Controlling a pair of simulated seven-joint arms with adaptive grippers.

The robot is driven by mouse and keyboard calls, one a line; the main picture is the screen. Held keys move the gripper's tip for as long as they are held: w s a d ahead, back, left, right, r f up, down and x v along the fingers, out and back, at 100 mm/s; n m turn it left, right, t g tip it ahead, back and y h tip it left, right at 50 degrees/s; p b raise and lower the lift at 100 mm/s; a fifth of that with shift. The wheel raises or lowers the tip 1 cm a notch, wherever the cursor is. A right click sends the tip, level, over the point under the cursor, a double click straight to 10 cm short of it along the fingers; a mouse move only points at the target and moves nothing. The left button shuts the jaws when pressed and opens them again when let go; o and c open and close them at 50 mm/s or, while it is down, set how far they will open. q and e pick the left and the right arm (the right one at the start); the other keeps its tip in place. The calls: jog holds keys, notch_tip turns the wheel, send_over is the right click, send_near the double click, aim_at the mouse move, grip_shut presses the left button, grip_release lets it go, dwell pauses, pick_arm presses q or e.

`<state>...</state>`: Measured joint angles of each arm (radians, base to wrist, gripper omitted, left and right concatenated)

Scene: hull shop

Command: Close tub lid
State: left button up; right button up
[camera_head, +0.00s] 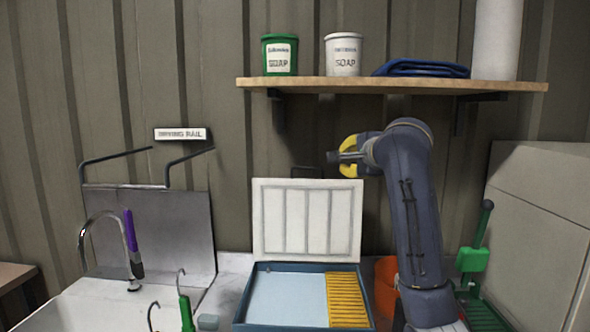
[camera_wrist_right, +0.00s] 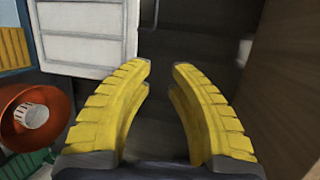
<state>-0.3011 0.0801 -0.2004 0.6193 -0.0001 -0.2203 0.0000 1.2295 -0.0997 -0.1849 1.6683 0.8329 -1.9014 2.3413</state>
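A shallow blue tub (camera_head: 295,293) stands on the counter with its white ribbed lid (camera_head: 308,219) raised upright along the back edge. A yellow ribbed block lies in the right part of the tub. The lid also shows at the upper left of the right wrist view (camera_wrist_right: 85,35). My right gripper (camera_head: 345,156) is just above and to the right of the lid's top corner. In the right wrist view its yellow fingers (camera_wrist_right: 160,75) are apart with nothing between them. My left gripper is not in view.
An orange container (camera_head: 386,285) stands right of the tub, partly behind my arm. A sink with a tap (camera_head: 105,225) is at left. A wooden shelf (camera_head: 390,84) with soap pots runs above.

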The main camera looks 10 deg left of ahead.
jog(key=s+a, duration=0.1)
jog(key=a, duration=0.3)
send_near(310, 168)
jog(key=shift+g+y, duration=0.3)
jog(key=shift+y, duration=0.1)
jog(key=x, duration=0.9)
jog(key=shift+w+d, duration=0.15)
jog(key=shift+w, duration=0.25)
grip_shut()
